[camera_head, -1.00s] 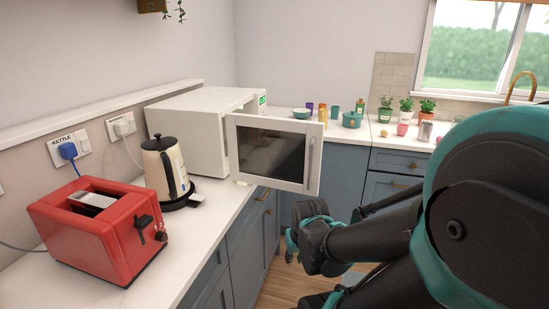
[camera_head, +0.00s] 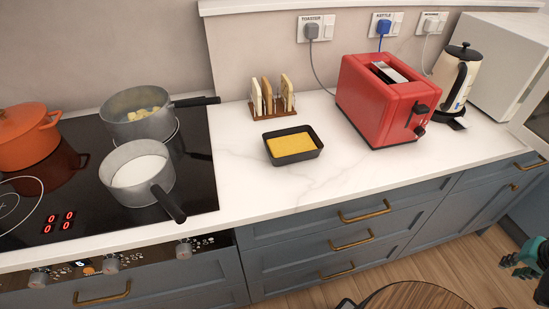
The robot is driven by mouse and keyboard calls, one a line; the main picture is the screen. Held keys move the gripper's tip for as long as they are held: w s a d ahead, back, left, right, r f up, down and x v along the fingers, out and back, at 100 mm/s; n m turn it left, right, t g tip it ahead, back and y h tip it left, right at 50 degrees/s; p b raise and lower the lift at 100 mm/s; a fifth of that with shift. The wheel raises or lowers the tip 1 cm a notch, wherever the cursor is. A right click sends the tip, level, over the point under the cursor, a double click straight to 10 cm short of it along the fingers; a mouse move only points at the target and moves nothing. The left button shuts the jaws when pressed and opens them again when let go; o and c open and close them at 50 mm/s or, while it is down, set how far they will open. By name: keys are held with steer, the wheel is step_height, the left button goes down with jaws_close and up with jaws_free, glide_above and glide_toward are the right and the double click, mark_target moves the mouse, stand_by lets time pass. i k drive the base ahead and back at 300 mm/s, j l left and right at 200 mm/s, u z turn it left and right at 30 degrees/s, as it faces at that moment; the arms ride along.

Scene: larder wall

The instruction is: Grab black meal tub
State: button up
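The black meal tub (camera_head: 296,160) is a small rectangular black tray with yellow food inside. It sits upright on the white worktop, between the toast rack and the red toaster, with clear counter in front of it. My gripper (camera_head: 524,262) shows only in part at the lower right edge, teal and black, over the floor. It is well away from the tub and touches nothing that I can see. Whether its fingers are open or shut is not clear.
The toast rack (camera_head: 272,112) stands just behind the tub. The red toaster (camera_head: 385,103) is to its right, then the kettle (camera_head: 456,75) and the microwave (camera_head: 505,60). Two pans and an orange pot (camera_head: 24,140) are on the hob at left. A round wooden top (camera_head: 415,298) is below.

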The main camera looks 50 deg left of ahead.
mark_target(286, 146)
steer(key=k+u, duration=0.1)
steer(key=u, duration=0.25)
steer(key=k+u, duration=0.1)
steer(key=u, duration=0.3)
steer(key=k+j+u, duration=0.1)
steer(key=u, duration=0.25)
steer(key=k+l+u, duration=0.1)
steer(key=l+u, duration=0.25)
steer(key=u, duration=0.15)
steer(key=k+l+u, duration=0.15)
steer(key=l+u, duration=0.3)
steer(key=j, duration=0.4)
steer(key=k+j, duration=0.1)
steer(key=j, duration=0.3)
steer(key=l, duration=0.35)
steer(key=i+l, duration=0.1)
steer(key=l, duration=0.25)
